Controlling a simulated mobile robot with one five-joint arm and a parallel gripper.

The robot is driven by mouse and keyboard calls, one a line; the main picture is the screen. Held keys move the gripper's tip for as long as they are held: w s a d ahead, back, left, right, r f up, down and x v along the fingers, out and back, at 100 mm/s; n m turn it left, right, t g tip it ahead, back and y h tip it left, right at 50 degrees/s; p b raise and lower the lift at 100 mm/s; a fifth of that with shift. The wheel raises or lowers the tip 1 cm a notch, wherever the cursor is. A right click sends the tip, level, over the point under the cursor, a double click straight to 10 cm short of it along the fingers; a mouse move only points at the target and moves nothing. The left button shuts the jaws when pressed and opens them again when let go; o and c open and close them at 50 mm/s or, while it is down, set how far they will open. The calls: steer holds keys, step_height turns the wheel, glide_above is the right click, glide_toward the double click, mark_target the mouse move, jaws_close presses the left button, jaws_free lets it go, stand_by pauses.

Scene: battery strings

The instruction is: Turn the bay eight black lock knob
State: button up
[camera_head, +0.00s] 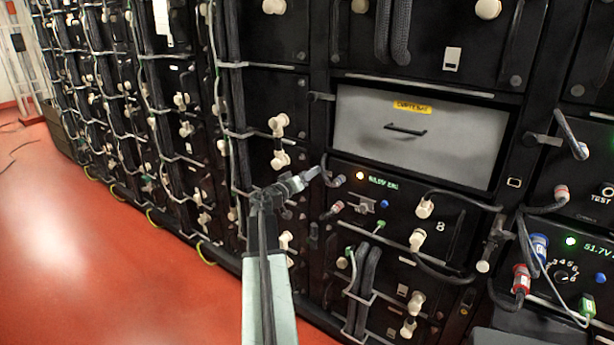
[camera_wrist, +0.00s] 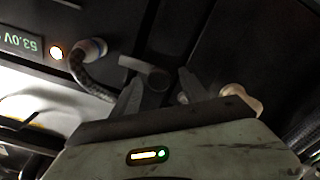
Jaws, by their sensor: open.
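Bay eight is the black panel marked 8 (camera_head: 440,226), with a lit display (camera_head: 383,183) and an amber light. My gripper (camera_head: 314,175) is at its upper left edge, by the frame post. In the wrist view my gripper (camera_wrist: 160,90) is open, its two fingers pointing toward the dark panel. A dark grey knob with a short arm (camera_wrist: 145,70), which looks like the lock knob, is just ahead of the fingers, near the left one. I cannot tell whether they touch. In the head view my gripper and a cable obscure this spot.
A grey cable plug (camera_wrist: 95,48) is close left of the knob in the wrist view, beside the amber light. A cream knob (camera_wrist: 242,97) is right of the fingers. A grey drawer (camera_head: 415,135) is above bay eight. Red floor (camera_head: 110,230) is open at left.

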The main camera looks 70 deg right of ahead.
jaws_close()
steer(key=shift+w+f+n, duration=0.1)
steer(key=shift+w+n, duration=0.05)
steer(key=shift+n, duration=8.85)
jaws_free()
